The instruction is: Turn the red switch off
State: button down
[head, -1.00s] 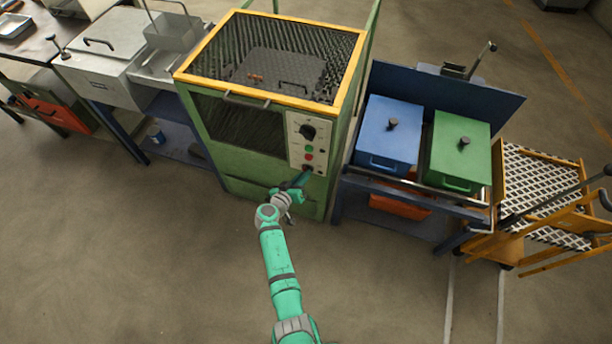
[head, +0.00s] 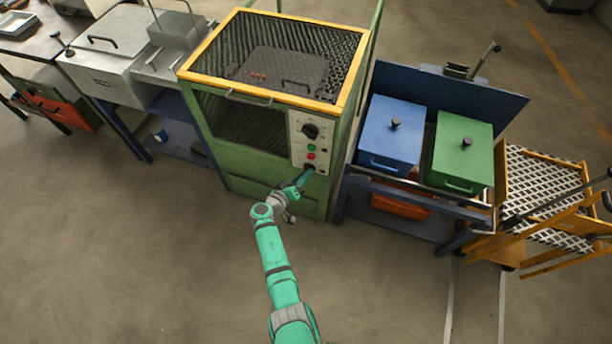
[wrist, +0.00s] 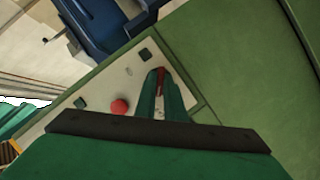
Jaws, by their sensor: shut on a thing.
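The red switch (wrist: 161,76) is at the lower end of the white control panel (head: 307,132) on the front of the green furnace (head: 262,170). My gripper (wrist: 160,82) is at the panel in the wrist view, its two teal fingers closed around the red switch. In the head view my gripper (head: 305,175) reaches the panel's lower edge and mostly hides the switch. Whether the switch is on or off cannot be told.
A round red button (wrist: 120,107) sits beside the fingers; a green button (head: 311,148) and black knob (head: 310,131) are higher up. The blue box (head: 390,135) and green box (head: 460,152) stand on a bench to the right. Floor in front is clear.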

jog(key=shift+a, duration=0.1)
jog(key=c, duration=1.8)
grip_release()
jog(key=shift+c, duration=0.2)
jog(key=shift+w, duration=0.1)
jog(key=v, duration=1)
jog(key=shift+s+a, duration=0.15)
jog(key=shift+s, duration=0.2)
